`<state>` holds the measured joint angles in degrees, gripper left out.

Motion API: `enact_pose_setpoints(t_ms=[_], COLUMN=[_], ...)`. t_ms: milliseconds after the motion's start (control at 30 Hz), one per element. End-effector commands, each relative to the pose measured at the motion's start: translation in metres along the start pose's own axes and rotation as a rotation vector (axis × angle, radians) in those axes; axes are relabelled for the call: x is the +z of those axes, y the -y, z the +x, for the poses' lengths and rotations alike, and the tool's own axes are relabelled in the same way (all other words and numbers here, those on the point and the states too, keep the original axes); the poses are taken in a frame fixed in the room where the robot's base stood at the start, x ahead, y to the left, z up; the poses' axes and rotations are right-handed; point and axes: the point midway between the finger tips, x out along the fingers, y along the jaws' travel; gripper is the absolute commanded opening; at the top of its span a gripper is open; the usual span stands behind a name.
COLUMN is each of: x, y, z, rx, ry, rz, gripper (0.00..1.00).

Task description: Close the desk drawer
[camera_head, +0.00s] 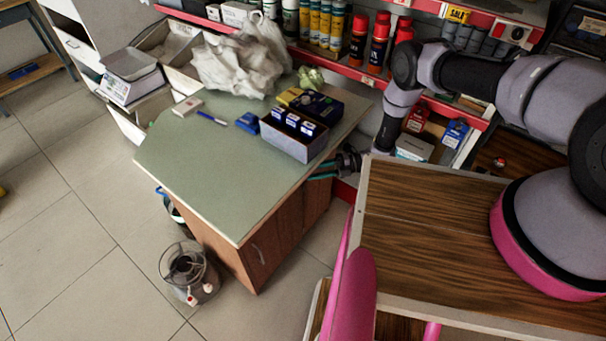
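The desk (205,160) has a pale green top and a reddish-brown wooden front that faces the lower right. A curved metal handle (258,253) shows on the near front panel (275,245). No drawer clearly sticks out in this view, and I cannot tell how far one stands open. My gripper (321,171) is dark with two teal fingers. It is at the far right end of the desk front, just below the top's edge. The fingers point left and look apart, with nothing visible between them. Whether they touch the front is unclear.
An open box (290,140) of small blue packs, a blue item (248,122) and a crumpled bag (240,62) lie on the desk. A clear round container (188,272) stands on the floor by the near corner. Shelves of spray cans (378,42) stand behind. Tiled floor is clear at left.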

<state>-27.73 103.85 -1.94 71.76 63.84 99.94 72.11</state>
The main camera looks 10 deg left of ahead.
Motion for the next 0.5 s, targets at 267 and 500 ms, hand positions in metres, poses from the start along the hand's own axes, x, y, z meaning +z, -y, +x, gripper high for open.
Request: enact_pose_setpoints(t_ms=[267,500], x=[0.0,-0.001], y=[0.001,0.002], z=[-0.049,-0.061], rx=[-0.002,-0.003], ry=[0.002,-0.001], rz=[0.001,0.001], gripper=[0.42,0.42])
